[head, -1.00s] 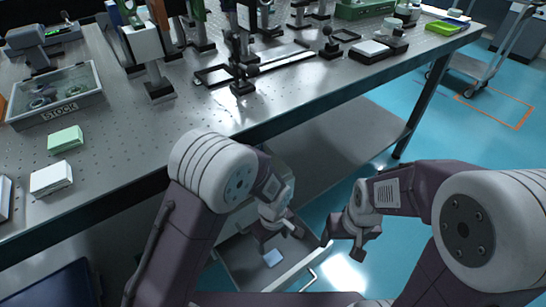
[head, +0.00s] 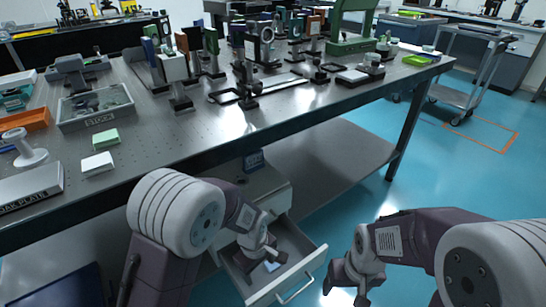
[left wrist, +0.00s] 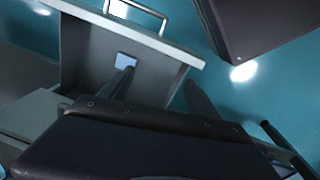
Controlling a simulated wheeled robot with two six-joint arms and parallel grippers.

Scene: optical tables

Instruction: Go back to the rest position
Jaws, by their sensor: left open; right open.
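My left gripper (head: 268,254) is over the open drawer (head: 302,274) under the table, and its jaws are open and empty. In the left wrist view its two dark fingers (left wrist: 160,92) stand apart in front of the drawer (left wrist: 85,50). A small pale blue item (left wrist: 126,60) lies on the drawer floor, partly beside a finger; it also shows in the head view (head: 272,266). My right gripper (head: 347,292) is open, empty, and hangs low over the floor, right of the drawer.
The perforated optical table (head: 190,130) carries several optical mounts, a STOCK tray (head: 95,122), a green box (head: 105,139) and a white box (head: 98,163). Its front edge lies beyond my arms. A trolley (head: 462,95) stands at the right. The blue floor (head: 440,180) between is clear.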

